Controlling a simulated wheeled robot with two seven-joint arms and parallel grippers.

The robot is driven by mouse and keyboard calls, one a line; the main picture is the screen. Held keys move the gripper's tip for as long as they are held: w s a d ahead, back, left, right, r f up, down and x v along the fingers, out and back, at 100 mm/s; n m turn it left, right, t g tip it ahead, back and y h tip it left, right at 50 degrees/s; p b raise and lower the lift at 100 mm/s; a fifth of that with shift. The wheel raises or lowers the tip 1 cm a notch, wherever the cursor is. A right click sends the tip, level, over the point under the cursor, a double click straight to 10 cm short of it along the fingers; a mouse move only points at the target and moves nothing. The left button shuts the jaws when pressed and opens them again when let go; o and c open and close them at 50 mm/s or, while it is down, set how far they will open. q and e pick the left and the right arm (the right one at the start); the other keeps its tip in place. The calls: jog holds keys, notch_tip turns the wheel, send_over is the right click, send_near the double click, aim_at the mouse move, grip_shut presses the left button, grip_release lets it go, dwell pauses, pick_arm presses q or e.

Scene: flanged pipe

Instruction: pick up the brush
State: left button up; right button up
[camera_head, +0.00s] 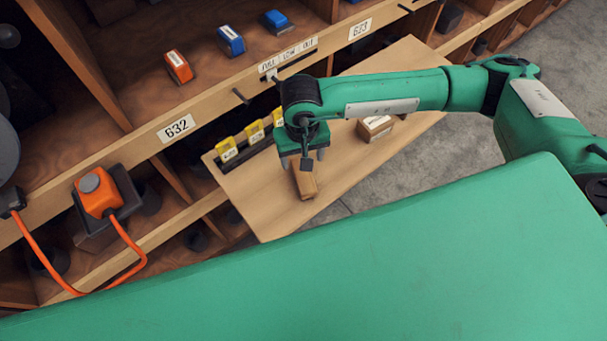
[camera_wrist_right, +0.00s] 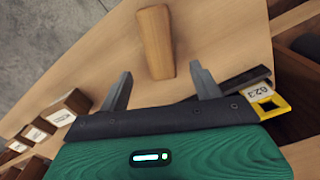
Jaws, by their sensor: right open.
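The brush appears as a plain brown wooden block (camera_head: 305,184) lying on the pulled-out wooden board; no bristles show. It also shows in the right wrist view (camera_wrist_right: 155,40), beyond the fingertips and between their lines. My right gripper (camera_head: 306,160) is over the board at the brush's far end. Its two grey fingers (camera_wrist_right: 161,72) are spread apart, with nothing clamped between them. In the head view the gripper partly hides the brush's far end. I cannot tell the exact height of the fingers above the board. My left gripper is not in view.
The wooden board (camera_head: 350,178) juts from a shelf with cubbyholes. A labelled box (camera_head: 375,128) sits on it to the right. Several yellow-tagged items (camera_head: 254,133) line its shelf side. An orange device (camera_head: 97,192) with a cable is at left. Grey floor (camera_head: 465,150) lies beyond.

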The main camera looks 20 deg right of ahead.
aim_at(303, 173)
notch_tip(303, 173, down, 3)
jog(key=shift+r, duration=0.2)
jog(key=shift+f+p, duration=0.2)
jog(key=shift+p, duration=0.3)
notch_tip(303, 173, down, 4)
jog(key=shift+s+f+p, duration=0.1)
jog(key=shift+s+p, duration=0.05)
jog(key=shift+p, duration=0.95)
jog(key=shift+f, duration=0.35)
jog(key=c, duration=1.3)
jog(key=shift+o, duration=0.2)
jog(key=shift+r, duration=0.1)
